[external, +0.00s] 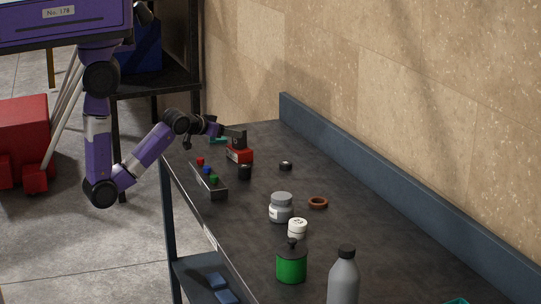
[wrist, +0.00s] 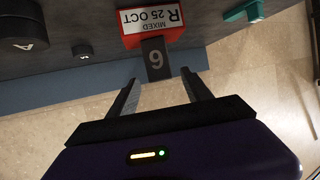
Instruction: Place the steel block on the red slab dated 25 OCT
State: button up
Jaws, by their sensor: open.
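The red slab (external: 239,156) lies near the far end of the dark bench. In the wrist view its white label reads MIXED 25 OCT R, upside down (wrist: 151,20). The dark steel block (wrist: 156,62), marked with a 6 or 9, appears to stand on the slab. In the external view it shows as a small dark shape above the slab (external: 239,143), partly merged with my fingers. My gripper (wrist: 161,90) is open, with one finger to each side of the block's free end and visible gaps. The exact contact between block and slab is hard to see.
A teal piece (wrist: 243,11) lies beside the slab. A dark weight (external: 245,172) stands just in front of it, and a tray with coloured knobs (external: 209,181) is to the left. Jars and bottles stand nearer the camera.

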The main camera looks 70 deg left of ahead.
jog(key=p+v, duration=0.2)
jog(key=v, duration=0.4)
jog(key=shift+s, duration=0.25)
jog(key=shift+d+r, duration=0.15)
